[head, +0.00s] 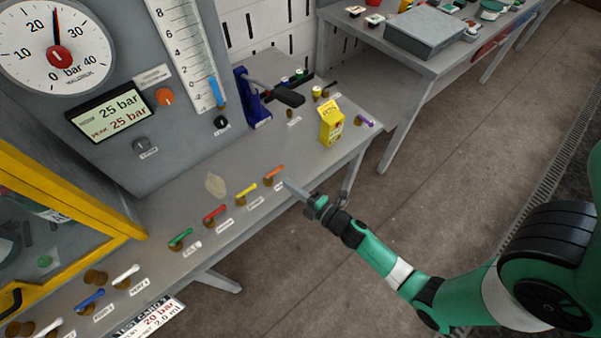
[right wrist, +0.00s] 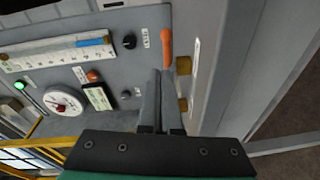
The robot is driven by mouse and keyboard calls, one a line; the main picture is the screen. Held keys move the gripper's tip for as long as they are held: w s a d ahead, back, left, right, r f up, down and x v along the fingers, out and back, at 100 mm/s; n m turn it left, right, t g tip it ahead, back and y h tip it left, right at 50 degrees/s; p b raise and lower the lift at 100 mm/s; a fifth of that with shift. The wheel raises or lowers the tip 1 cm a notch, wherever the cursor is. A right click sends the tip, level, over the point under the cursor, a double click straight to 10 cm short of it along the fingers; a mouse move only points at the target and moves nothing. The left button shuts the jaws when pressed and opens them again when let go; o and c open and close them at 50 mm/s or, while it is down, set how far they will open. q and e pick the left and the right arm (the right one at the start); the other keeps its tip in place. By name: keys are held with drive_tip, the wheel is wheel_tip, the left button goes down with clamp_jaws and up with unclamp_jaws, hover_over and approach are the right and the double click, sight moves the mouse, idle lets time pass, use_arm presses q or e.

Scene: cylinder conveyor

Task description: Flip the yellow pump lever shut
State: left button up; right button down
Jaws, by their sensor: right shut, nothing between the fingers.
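The yellow lever (head: 246,191) sits on a brown round base near the front edge of the grey bench, between a red lever (head: 215,211) and an orange lever (head: 274,172). My right gripper (head: 288,186) is shut and empty, with its tips just in front of the orange lever, to the right of the yellow one. In the right wrist view the shut fingers (right wrist: 161,75) point at the orange lever (right wrist: 167,48); I cannot tell whether they touch it. The yellow lever is not clear in that view. My left gripper is not in view.
More levers line the edge: green (head: 181,239), white (head: 126,273) and blue (head: 90,300). A yellow carton (head: 330,122), a purple lever (head: 365,122) and a blue stand (head: 246,98) are farther back. The gauge panel (head: 110,160) rises behind. Open floor lies to the right.

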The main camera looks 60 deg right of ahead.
use_arm(q)
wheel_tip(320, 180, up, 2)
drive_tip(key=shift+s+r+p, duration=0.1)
drive_tip(key=shift+p, duration=0.35)
use_arm(e)
drive_tip(key=shift+s+d+f, duration=0.1)
drive_tip(key=shift+s+d, duration=1.05)
drive_tip(key=shift+d, duration=0.05)
drive_tip(key=shift+a, duration=0.15)
